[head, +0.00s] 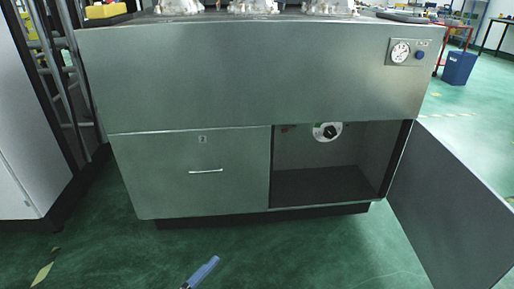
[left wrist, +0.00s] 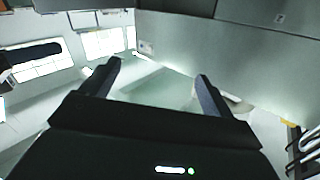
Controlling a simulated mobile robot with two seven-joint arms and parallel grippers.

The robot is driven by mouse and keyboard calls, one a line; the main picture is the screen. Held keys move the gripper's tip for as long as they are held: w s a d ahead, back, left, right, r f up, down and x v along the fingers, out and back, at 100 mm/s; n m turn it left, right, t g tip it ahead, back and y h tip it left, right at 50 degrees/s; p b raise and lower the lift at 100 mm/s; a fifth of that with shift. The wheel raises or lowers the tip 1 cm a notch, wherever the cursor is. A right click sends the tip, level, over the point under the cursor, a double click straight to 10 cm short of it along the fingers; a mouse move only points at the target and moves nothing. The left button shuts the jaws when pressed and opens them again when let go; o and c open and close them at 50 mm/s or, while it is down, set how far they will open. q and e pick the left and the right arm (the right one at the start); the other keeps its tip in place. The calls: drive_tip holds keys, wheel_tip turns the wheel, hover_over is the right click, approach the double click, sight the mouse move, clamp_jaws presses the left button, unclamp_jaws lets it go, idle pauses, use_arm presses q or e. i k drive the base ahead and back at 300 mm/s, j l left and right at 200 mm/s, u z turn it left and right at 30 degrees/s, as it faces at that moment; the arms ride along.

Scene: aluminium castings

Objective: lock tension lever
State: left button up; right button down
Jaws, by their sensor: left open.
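A black lever or knob (head: 334,130) sits on a round white plate (head: 319,132) on the back wall of the open cabinet compartment. Its exact setting is too small to tell. My left gripper (left wrist: 158,70) is open and empty in the left wrist view, with its two fingers wide apart. A blue-grey piece (head: 202,272), seemingly a gripper finger, shows at the bottom edge of the head view, low in front of the cabinet and well away from the lever. My right gripper is not clearly in view.
Castings (head: 252,6) stand on top. The green floor (head: 310,255) in front is clear.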

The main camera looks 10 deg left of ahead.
sight(294, 127)
drive_tip(key=j+u, duration=0.1)
drive_tip(key=l+u, duration=0.15)
drive_tip(key=u, duration=0.2)
drive_tip(key=l+u, duration=0.15)
drive_tip(key=u, duration=0.2)
drive_tip(key=i+l+u, duration=0.1)
drive_tip(key=u, duration=0.25)
drive_tip(key=i+l, duration=0.2)
drive_tip(key=i, duration=0.3)
drive_tip(key=i+l, duration=0.15)
drive_tip(key=i, duration=0.3)
drive_tip(key=i+l, duration=0.2)
drive_tip(key=i, duration=0.3)
drive_tip(key=i+l, duration=0.2)
drive_tip(key=i, duration=0.25)
